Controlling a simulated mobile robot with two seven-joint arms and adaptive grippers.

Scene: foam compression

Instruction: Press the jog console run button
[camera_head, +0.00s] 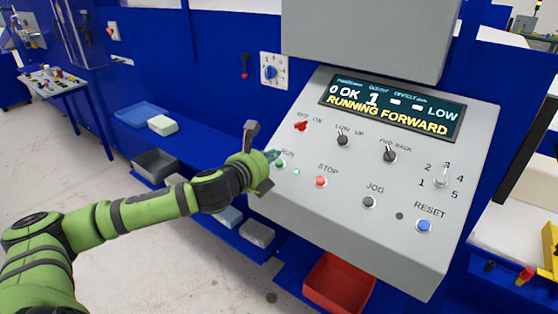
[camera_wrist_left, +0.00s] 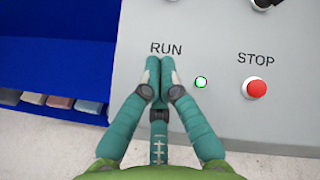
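The grey jog console (camera_head: 330,200) has a display (camera_head: 392,106) reading "RUNNING FORWARD". My left gripper (camera_head: 274,157) is at the console's left side, its fingertips at the RUN label. In the left wrist view the gripper (camera_wrist_left: 160,62) has its fingers together, just below the word RUN, and they hide most or all of the run button there. In the head view a bit of the green run button (camera_head: 281,164) shows beside the fingertips. A small green light (camera_wrist_left: 201,82) is lit to the right. My right gripper is not in view.
The red STOP button (camera_head: 320,181) is close on the right; it also shows in the left wrist view (camera_wrist_left: 254,88). The JOG button (camera_head: 368,202), blue RESET button (camera_head: 424,225) and several knobs are farther right. A red bin (camera_head: 339,283) sits below the console.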

